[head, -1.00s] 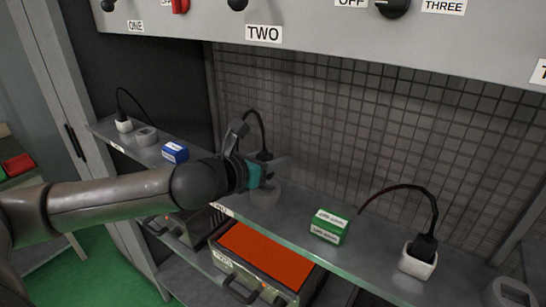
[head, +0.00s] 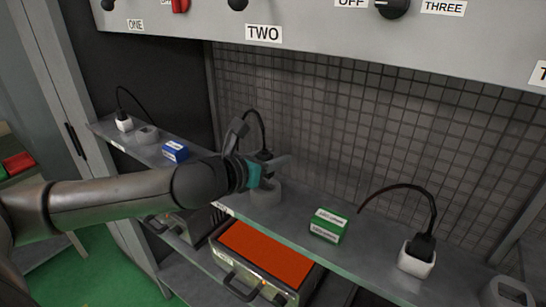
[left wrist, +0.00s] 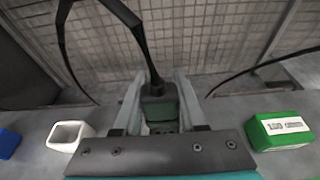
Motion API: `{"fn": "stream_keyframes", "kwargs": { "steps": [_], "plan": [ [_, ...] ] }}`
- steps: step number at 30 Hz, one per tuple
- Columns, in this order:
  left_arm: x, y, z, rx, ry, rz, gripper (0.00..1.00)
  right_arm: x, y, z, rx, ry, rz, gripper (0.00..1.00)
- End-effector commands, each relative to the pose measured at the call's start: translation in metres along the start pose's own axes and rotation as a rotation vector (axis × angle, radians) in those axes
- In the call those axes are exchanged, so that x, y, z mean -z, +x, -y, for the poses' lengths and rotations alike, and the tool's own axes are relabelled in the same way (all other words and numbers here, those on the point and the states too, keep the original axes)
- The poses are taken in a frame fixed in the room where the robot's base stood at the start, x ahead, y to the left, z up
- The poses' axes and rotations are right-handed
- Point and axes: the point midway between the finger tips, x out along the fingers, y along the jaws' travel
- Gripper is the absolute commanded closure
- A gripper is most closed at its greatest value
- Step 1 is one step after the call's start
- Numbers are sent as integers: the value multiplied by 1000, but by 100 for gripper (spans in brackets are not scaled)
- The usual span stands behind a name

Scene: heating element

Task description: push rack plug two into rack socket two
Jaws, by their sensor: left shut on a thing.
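The black plug with a black cord, rack plug two (head: 264,155), stands upright in my left gripper (head: 268,165). In the left wrist view the plug (left wrist: 159,103) sits between the two grey fingers (left wrist: 160,100), its cord rising from its top. A round grey socket, rack socket two (head: 266,194), is on the shelf just below the fingers. The gripper covers part of it, and I cannot tell whether the plug touches it or is inside it. My right gripper is not in view.
A green box (head: 328,226) and a white holder with another black plug (head: 417,258) are to the right. A blue box (head: 175,151) is to the left. An empty white holder (left wrist: 70,136) shows in the left wrist view. An orange-topped heater (head: 262,252) is below the shelf.

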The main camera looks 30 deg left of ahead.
Motion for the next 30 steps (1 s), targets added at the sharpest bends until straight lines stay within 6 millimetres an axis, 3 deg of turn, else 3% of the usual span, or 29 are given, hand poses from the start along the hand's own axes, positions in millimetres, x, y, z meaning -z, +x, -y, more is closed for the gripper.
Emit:
{"fn": "stream_keyframes", "kwargs": {
  "steps": [30],
  "plan": [
    [-1, 0, 0, 0, 0, 0, 100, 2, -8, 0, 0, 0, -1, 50]
  ]
}}
